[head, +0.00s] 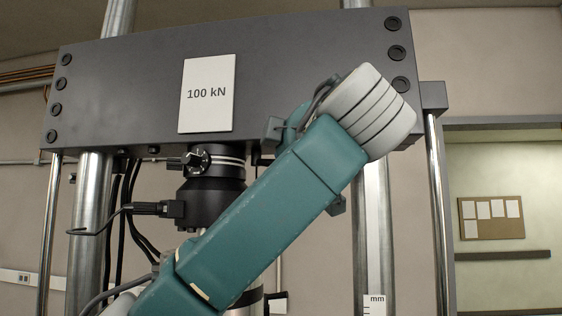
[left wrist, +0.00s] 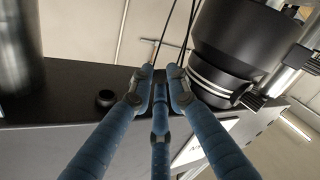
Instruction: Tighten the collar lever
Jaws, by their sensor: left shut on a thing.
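The dark collar (head: 212,165) with its pale ring sits under the crosshead, above a black cylindrical body. A black knob (head: 197,158) with white marks is at its left front. My left arm crosses the head view and hides its own gripper there. In the left wrist view, the three blue fingers of my left gripper (left wrist: 160,86) are drawn together beside the pale ring (left wrist: 212,88). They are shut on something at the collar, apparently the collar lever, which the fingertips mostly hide. My right gripper is in neither view.
The dark crosshead (head: 290,60) bears a white "100 kN" plate (head: 208,93). Steel columns (head: 92,215) stand on both sides. Black cables (head: 122,205) hang left of the collar, near a small bracket (head: 150,208). My arm runs close to the crosshead face.

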